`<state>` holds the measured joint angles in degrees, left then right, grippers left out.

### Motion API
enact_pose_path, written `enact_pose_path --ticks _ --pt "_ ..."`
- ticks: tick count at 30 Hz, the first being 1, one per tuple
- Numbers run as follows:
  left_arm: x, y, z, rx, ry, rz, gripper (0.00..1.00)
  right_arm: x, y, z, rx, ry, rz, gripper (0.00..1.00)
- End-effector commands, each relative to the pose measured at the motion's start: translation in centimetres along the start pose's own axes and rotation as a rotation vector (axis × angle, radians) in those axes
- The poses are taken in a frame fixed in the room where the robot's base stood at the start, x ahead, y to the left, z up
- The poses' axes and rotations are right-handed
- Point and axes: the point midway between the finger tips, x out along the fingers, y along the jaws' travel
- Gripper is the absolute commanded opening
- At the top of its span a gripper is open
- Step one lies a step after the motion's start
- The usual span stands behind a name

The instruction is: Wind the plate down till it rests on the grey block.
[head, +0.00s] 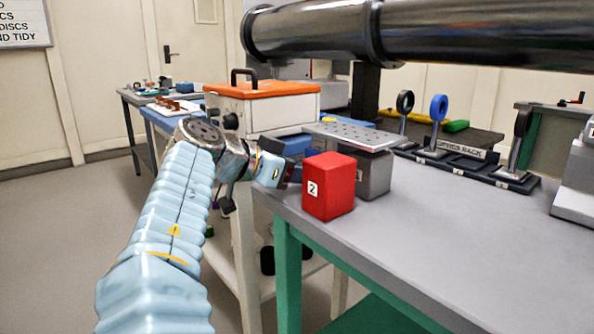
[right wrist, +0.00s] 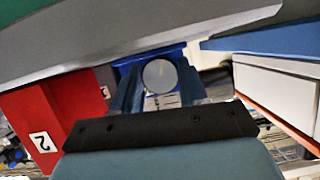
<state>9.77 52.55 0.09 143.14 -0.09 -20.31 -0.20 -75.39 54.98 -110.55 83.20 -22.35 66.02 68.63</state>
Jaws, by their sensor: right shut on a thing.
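The perforated metal plate (head: 352,136) sits level over the grey block (head: 376,176) in the head view. Whether a thin gap separates them I cannot tell. A red block (head: 330,185) marked 2 stands at the near corner, in front of the grey block; it is also at the left of the right wrist view (right wrist: 40,105). My right gripper (head: 290,172) is left of the red block, beside the plate's assembly. In the right wrist view my right fingers (right wrist: 160,90) are shut on a round grey knob (right wrist: 160,75). Blue parts (right wrist: 150,58) show behind it. My left gripper is out of view.
A black pipe (head: 420,35) runs above the bench (head: 430,240). An optics rack (head: 460,168) with several upright holders is behind and right. A white case with an orange lid (head: 262,90) stands on the left. The bench front right is clear.

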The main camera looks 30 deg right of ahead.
Motion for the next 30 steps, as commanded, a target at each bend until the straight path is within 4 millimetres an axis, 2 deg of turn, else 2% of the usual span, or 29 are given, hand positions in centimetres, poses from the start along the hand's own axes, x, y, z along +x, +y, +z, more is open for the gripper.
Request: enact_pose_path --ticks 8,17,18,22,23,30 --pt "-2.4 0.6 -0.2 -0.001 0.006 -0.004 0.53 -0.2 -0.1 -0.4 -0.192 0.000 0.082 0.12" --pt "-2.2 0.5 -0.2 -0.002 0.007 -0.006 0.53 0.0 -0.1 0.0 -0.230 0.000 0.095 0.12" --pt "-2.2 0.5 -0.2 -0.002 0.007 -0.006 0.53 0.0 -0.1 0.0 -0.230 0.000 0.095 0.44" --pt "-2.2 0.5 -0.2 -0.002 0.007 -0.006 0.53 0.0 -0.1 0.0 -0.230 0.000 0.095 0.64" --pt "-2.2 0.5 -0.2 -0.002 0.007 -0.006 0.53 0.0 -0.1 0.0 -0.229 0.000 0.095 0.68" --pt "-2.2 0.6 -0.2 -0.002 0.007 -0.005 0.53 0.0 -0.1 0.0 -0.229 0.000 0.095 0.68"
